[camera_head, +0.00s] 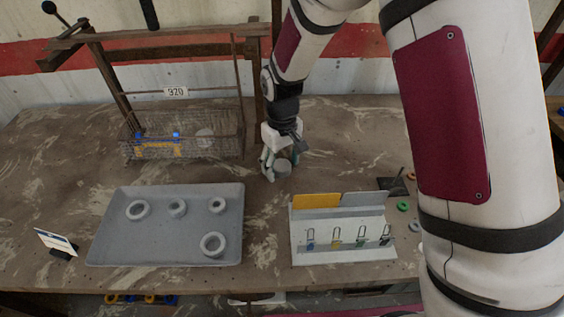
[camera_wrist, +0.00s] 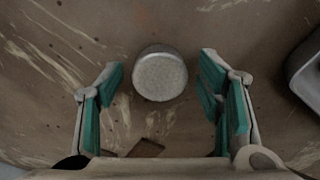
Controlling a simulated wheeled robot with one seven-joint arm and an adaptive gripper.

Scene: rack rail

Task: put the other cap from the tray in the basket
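A grey round cap (camera_head: 282,169) is on the table, to the right of and behind the tray, outside it. In the wrist view the cap (camera_wrist: 160,76) shows its pale top between my finger pads, with a gap on both sides. My gripper (camera_head: 277,170) points down at the cap and is open; its green-padded fingers (camera_wrist: 163,92) are spread wide. The grey tray (camera_head: 173,250) holds several grey rings, such as one at the front right (camera_head: 212,244). The wire basket (camera_head: 222,152) stands at the back left with a pale round thing (camera_head: 204,137) and blue and yellow pieces (camera_head: 158,146) inside.
A wooden frame with a "920" tag (camera_head: 176,92) rises around the basket. A pale rack with yellow and grey panels (camera_head: 342,250) stands at front right. A small sign (camera_head: 56,241) is left of the tray. Coloured rings (camera_head: 403,205) lie at right, partly behind my arm.

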